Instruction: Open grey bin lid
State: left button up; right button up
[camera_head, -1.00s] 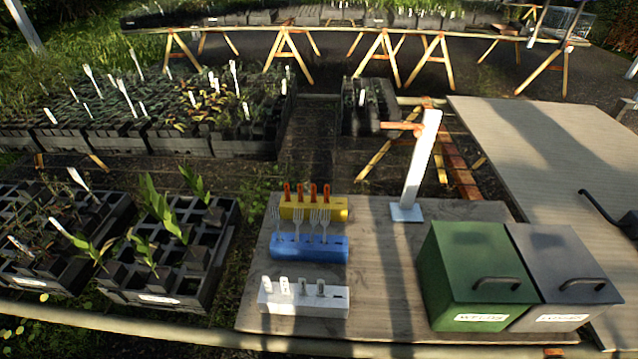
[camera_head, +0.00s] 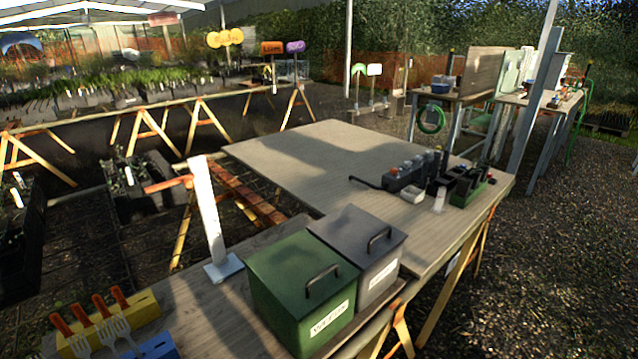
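The grey bin (camera_head: 376,272) stands on the near wooden table, right of the green bin (camera_head: 290,305) and close against it. Its grey lid (camera_head: 352,238) is closed, with a dark arched handle (camera_head: 379,240) on top toward the front right. The green bin's lid is closed too, with a similar handle. Each bin has a white label on its front. Neither of my grippers shows in the head view.
A white post (camera_head: 207,215) on a flat base stands left of the bins. A yellow block (camera_head: 140,305) holding orange-handled forks is at lower left. A larger tabletop (camera_head: 290,160) behind carries a dark rack (camera_head: 402,177) and small pots. Gravel lies open at right.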

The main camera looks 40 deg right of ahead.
aim_at(363, 238)
jog(key=z, duration=1.4)
